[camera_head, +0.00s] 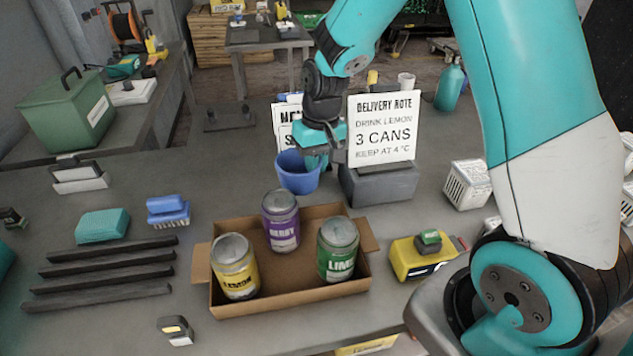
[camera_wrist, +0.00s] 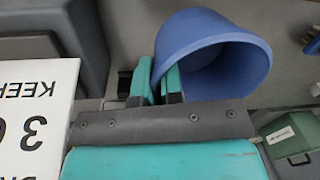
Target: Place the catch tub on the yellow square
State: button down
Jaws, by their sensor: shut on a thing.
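The catch tub appears as a blue round tub (camera_head: 297,178) behind the cardboard box in the head view. My gripper (camera_head: 316,160) points down at its right rim. In the wrist view the tub (camera_wrist: 215,60) shows its open mouth, and my gripper (camera_wrist: 158,82) is shut on its wall, one finger on each side. Whether the tub touches the table or hangs just above it I cannot tell. I cannot make out a yellow square in either view.
A cardboard box (camera_head: 290,297) with lemon, berry and lime cans stands in front of the tub. A delivery note (camera_head: 383,127) on a grey block (camera_head: 378,186) stands close at right. Black bars (camera_head: 100,272) and a blue brush (camera_head: 168,211) lie at left.

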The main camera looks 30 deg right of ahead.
jog(key=shift+f, duration=3.1)
jog(key=shift+f, duration=0.15)
jog(key=c, duration=1.3)
grip_release()
jog(key=shift+o, duration=0.2)
